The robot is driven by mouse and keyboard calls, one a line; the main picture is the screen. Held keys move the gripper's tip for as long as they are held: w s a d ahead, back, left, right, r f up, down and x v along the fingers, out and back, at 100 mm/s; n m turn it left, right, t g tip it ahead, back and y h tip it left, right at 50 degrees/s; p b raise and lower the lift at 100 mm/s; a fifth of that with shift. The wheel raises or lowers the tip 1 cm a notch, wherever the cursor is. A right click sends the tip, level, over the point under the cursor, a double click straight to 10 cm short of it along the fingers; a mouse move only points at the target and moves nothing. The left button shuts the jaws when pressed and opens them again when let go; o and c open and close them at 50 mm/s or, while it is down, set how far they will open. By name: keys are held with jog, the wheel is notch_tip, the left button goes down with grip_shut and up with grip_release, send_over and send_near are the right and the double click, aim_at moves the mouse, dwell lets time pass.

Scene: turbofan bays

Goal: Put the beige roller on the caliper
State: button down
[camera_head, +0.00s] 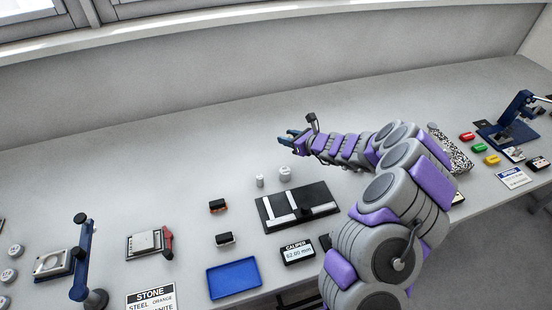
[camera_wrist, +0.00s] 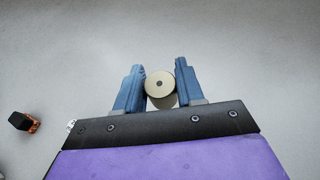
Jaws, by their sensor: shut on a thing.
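The beige roller (camera_wrist: 159,83) shows end-on in the wrist view, a round pale disc with a small dark centre, between the two blue fingers. My gripper (camera_wrist: 160,85) is shut on it. In the head view my gripper (camera_head: 288,140) is held beyond the caliper, toward the wall; the roller is hard to make out there. The caliper (camera_head: 320,211) is a black plate with white bars on the bench. Its display (camera_head: 297,252) reads 62.00 mm. No roller shows on the caliper.
Two pale cylinders (camera_head: 285,174) stand just behind the caliper. A speckled block (camera_head: 452,150) and coloured pieces are at the right. The bench toward the wall is clear.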

jog(key=b, duration=0.1)
send_over(289, 158)
notch_tip(289, 158, down, 5)
jog(key=shift+s+r, duration=0.1)
jog(key=shift+s, duration=0.05)
jog(key=shift+a+f+b, duration=0.1)
jog(key=shift+f+b, duration=0.4)
jog(key=shift+f, duration=0.95)
jog(key=shift+f, duration=0.15)
jog(key=c, duration=0.7)
grip_release()
jog(key=shift+r, duration=0.2)
jog(key=p+v, duration=0.3)
jog(key=v, duration=0.8)
jog(key=shift+s+d, duration=0.2)
jog(key=shift+d, duration=0.1)
jog(key=shift+s+r, duration=0.15)
